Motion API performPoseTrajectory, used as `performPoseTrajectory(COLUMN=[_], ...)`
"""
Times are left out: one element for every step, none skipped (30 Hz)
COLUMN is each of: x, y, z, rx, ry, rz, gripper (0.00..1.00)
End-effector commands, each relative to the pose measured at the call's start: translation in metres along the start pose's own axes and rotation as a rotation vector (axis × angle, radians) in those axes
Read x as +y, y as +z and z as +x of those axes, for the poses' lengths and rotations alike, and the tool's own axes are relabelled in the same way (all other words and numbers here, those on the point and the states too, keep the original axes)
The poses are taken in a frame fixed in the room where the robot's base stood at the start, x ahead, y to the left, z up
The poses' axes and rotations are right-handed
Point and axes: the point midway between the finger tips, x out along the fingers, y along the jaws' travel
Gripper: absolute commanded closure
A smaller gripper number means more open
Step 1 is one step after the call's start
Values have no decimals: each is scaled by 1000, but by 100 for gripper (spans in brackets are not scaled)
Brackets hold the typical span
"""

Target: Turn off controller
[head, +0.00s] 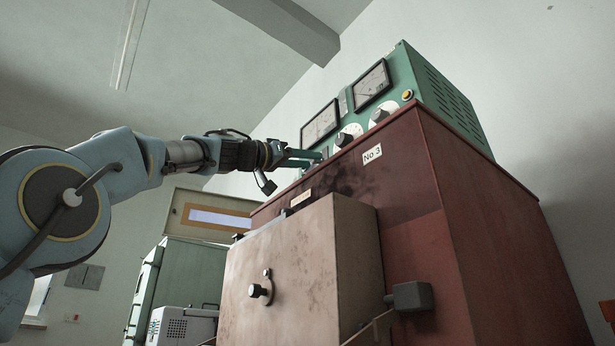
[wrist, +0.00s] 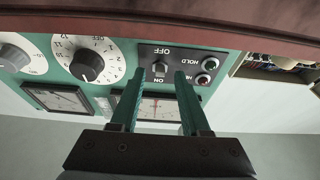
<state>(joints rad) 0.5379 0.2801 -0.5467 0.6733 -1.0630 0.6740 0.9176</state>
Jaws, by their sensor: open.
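The controller (head: 408,68) is a green box with meters and dials on top of a red-brown furnace body. My gripper (head: 318,156) reaches from the left to the lower left part of the controller's front panel. In the wrist view, which is upside down, a small power switch (wrist: 160,68) marked OFF and ON sits on the green panel. My open gripper (wrist: 159,74) has one teal finger on each side of the switch, with nothing held. I cannot tell whether the fingertips touch the panel, nor surely which way the switch is set. In the head view the switch is hidden.
Two white dials (wrist: 90,60) and round lamps (wrist: 207,72) flank the switch in the wrist view. The furnace body (head: 400,165) stands below the controller, with a pale door (head: 310,250) in front. Grey-green cabinets (head: 185,275) stand behind at left. Open air lies left of the panel.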

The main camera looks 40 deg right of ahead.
Motion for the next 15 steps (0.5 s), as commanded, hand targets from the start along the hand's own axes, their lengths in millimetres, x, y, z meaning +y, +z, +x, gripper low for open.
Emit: performPoseTrajectory(x=[-1, -1, 0, -1, -1, -1, -1, -1, -1, -1, -1, -1, -1, -1, -1], y=[3, 3, 4, 5, 6, 6, 6, 6, 6, 6, 6, 6, 5, 5, 4], z=[-7, -11, -17, -23, -28, -37, -43, -49, -57, -63, -69, -76, -80, -85, -90], rx=[1, 1, 1, 0, 1, 1, 1, 1, 1, 1, 1, 0, 1, 1, 0], ry=[-3, -4, -4, -4, -4, -6, -5, -6, -6, -6, -6, -5, -5, -5, -5], rz=[2, 3, 4, 4, 4, 4, 5, 4, 5, 4, 4, 5, 4, 4, 4], gripper=[54, 54, 54, 54, 54, 54, 54, 54, 54, 54, 54, 54, 54, 54, 54])
